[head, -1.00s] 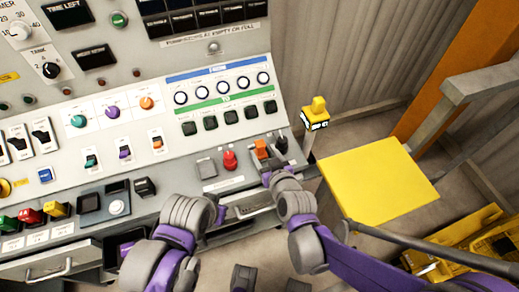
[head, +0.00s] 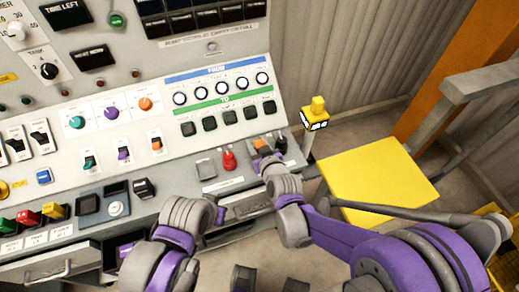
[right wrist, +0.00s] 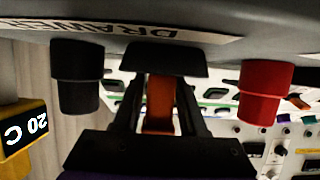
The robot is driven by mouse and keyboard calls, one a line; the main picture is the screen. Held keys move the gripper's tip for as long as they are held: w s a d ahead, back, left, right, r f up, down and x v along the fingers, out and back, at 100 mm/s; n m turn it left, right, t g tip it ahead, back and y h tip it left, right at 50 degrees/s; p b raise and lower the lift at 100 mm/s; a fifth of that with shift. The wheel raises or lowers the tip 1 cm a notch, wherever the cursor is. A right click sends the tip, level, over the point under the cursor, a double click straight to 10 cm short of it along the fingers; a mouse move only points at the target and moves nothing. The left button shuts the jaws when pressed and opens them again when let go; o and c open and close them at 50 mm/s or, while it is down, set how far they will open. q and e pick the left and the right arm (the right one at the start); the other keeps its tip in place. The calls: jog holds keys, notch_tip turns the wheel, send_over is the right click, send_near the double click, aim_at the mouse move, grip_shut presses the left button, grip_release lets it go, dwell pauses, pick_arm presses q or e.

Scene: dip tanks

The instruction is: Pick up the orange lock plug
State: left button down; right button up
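The orange lock plug (head: 261,147) sits on the sloped lower part of the control panel, between a red plug and a black one. In the right wrist view the orange plug (right wrist: 160,104) stands in a black base (right wrist: 165,60). My right gripper (head: 266,158) is at the plug, covering part of it in the head view. In the right wrist view its two dark fingers (right wrist: 160,110) are on either side of the plug, with narrow gaps seeming to show beside it. My left arm is folded at the lower left; its fingers cannot be made out.
The red plug (right wrist: 260,92) and a black plug (right wrist: 78,80) flank the orange one closely. A yellow plate (head: 375,178) and a yellow-topped post (head: 314,115) stand to the right. The grey control panel (head: 180,180) fills the left.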

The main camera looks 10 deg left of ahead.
grip_shut()
